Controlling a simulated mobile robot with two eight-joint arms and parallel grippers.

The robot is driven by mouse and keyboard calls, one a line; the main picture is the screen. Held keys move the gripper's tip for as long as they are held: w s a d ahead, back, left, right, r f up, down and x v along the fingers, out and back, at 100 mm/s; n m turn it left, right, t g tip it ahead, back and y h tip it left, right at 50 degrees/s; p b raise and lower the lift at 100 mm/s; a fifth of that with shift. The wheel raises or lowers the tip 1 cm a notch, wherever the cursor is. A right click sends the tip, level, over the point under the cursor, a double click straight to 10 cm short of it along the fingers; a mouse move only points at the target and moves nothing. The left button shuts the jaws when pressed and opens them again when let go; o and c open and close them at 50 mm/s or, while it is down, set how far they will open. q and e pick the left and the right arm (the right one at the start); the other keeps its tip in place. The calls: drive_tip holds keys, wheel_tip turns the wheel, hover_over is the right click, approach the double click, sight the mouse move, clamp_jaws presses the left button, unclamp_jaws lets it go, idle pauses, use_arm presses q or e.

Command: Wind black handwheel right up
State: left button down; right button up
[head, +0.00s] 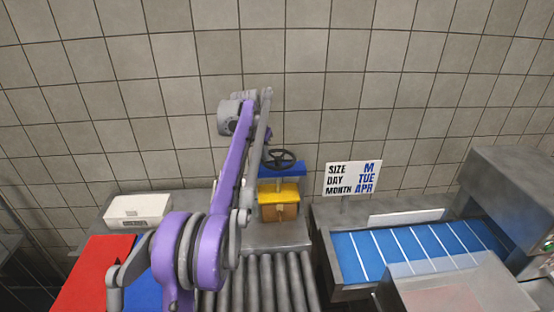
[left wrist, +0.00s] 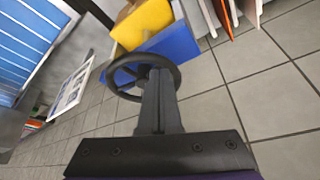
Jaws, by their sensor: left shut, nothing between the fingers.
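The black handwheel (head: 280,159) stands on top of a small press with a blue top plate (head: 286,169), a yellow block (head: 278,191) and a brown base. In the left wrist view the wheel (left wrist: 132,76) shows its rim and spokes, with the blue plate (left wrist: 172,45) and yellow part (left wrist: 145,22) beyond. My left gripper (left wrist: 160,76) is shut and empty, its fingers overlapping the right part of the wheel in that view. I cannot tell whether they touch it. In the head view the left gripper is small, near the wheel's left side. My right gripper is not in view.
A sign (head: 352,178) stands right of the press, before the tiled wall. A blue conveyor (head: 420,246) lies further right and a roller track (head: 265,280) runs in front. A white box (head: 138,211) and a red board (head: 95,272) are at the left.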

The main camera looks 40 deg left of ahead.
sight(278, 165)
use_arm(q)
drive_tip(key=shift+f, duration=0.3)
drive_tip(key=shift+s+d, duration=0.1)
drive_tip(key=shift+d, duration=0.1)
drive_tip(key=shift+s+d, duration=0.2)
drive_tip(key=shift+d, duration=0.75)
drive_tip(key=shift+d, duration=0.1)
drive_tip(key=shift+w+d, duration=0.3)
drive_tip(key=shift+d, duration=0.65)
drive_tip(key=shift+d, duration=0.1)
